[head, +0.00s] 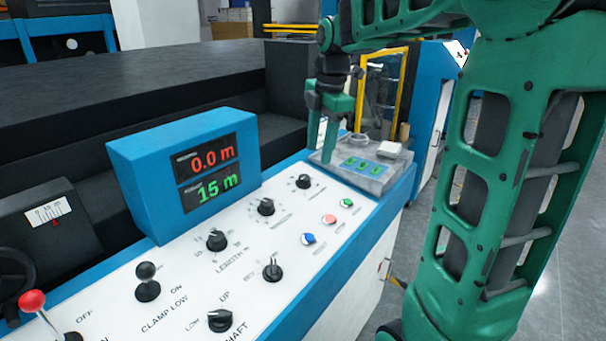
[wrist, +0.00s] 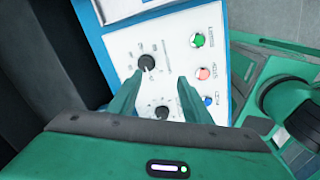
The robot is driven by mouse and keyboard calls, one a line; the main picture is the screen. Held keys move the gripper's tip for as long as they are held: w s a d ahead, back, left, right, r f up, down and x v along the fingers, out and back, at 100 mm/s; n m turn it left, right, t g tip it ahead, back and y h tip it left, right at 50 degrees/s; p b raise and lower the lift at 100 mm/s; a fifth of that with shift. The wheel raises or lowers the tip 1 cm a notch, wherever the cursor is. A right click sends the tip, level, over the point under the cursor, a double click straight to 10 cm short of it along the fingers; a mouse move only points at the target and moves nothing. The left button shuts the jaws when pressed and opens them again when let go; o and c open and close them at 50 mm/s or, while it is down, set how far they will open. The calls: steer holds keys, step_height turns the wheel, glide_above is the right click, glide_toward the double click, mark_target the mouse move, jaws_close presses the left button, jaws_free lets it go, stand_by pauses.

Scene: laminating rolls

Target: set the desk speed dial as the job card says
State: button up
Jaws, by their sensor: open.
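My gripper (head: 322,150) points down over the far end of the white control desk (head: 370,262). In the wrist view my gripper (wrist: 160,80) is open, its fingers apart. Two black dials show between and just beyond the fingertips: the far dial (wrist: 147,62) and a nearer dial (wrist: 162,112), partly hidden. In the head view these appear to be the far dial (head: 303,182) and the middle dial (head: 265,207). I cannot read which one is the speed dial. The dial marked LENGTH (head: 217,240) is nearer. No readable job card is in view.
A blue display box (head: 130,165) reads 0.0 m and 15 m. Green (head: 346,202), red (head: 329,219) and blue (head: 308,239) buttons sit beside the dials. A black knob (head: 147,282) and red-tipped lever (head: 32,301) are near.

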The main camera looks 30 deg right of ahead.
mark_target(304, 176)
steer(key=w+f+n, duration=0.1)
steer(key=f, duration=0.2)
steer(key=w+f+n, duration=0.1)
steer(key=w+f, duration=0.1)
steer(key=f, duration=0.1)
steer(key=w+a+f+n, duration=0.1)
steer(key=f, duration=0.2)
steer(key=shift+w+f, duration=0.4)
steer(key=shift+c, duration=0.7)
steer(key=c, duration=0.9)
